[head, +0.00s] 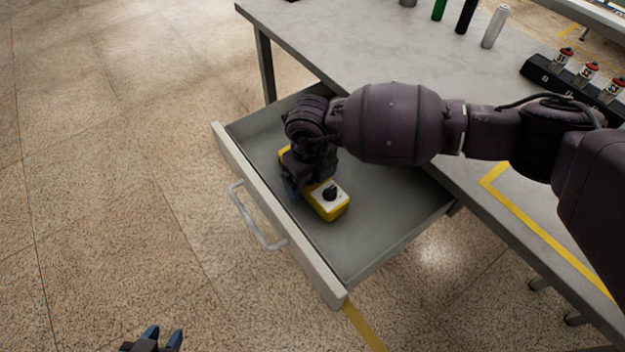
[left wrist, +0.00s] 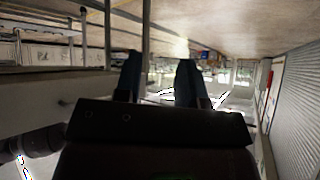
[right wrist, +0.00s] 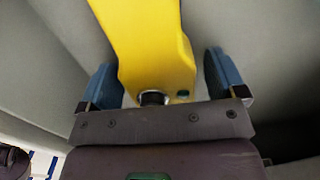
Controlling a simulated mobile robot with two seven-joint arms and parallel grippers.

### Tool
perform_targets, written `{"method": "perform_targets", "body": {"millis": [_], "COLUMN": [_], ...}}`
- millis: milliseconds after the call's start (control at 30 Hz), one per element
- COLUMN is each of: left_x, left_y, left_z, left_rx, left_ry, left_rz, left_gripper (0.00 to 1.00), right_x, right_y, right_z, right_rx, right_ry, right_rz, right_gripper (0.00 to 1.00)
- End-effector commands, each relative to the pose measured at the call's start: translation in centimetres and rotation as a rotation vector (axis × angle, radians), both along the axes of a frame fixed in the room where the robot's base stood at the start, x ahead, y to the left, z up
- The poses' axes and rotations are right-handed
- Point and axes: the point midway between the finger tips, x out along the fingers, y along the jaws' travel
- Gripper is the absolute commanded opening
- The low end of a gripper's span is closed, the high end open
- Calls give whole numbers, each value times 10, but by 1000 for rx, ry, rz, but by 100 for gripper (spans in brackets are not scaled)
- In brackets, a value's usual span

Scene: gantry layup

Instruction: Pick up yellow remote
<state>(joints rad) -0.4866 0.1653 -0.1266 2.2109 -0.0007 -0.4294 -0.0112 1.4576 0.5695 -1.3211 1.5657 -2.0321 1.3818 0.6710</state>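The yellow remote (head: 334,206) lies in the open drawer, with a white top face and a black knob at its near end. My right gripper (head: 305,182) is down over its middle and hides part of it. In the right wrist view the yellow remote (right wrist: 152,45) lies between the two blue fingers of my right gripper (right wrist: 163,82), which are open. A gap shows between it and the right-hand finger. My left gripper (head: 163,338) is at the bottom edge of the head view, away from the drawer, open and empty; its fingers (left wrist: 158,80) show apart in the left wrist view.
The drawer (head: 385,235) is pulled out from under a grey table (head: 365,45), with its handle (head: 262,225) facing the floor space. Bottles (head: 494,26) and a dark rack (head: 570,78) stand on the table. The floor at left is clear.

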Motion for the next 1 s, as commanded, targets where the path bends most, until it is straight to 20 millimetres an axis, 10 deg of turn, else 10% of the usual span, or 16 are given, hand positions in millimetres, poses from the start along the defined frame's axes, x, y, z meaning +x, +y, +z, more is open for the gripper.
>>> {"method": "perform_targets", "body": {"millis": [367,733,1000], "left_x": [-2,0,5], "left_y": [0,0,1], "left_z": [-3,2,18], "left_rx": [0,-3,-11], "left_ry": [8,1,-22], "left_rz": [0,1,12], "left_gripper": [37,37,37], "right_x": [0,0,2], "right_y": [0,0,0], "right_z": [-1,10,68], "right_rx": [0,0,0], "right_ry": [1,-3,-14], "right_rz": [0,0,1], "right_gripper": [31,31,31]}}
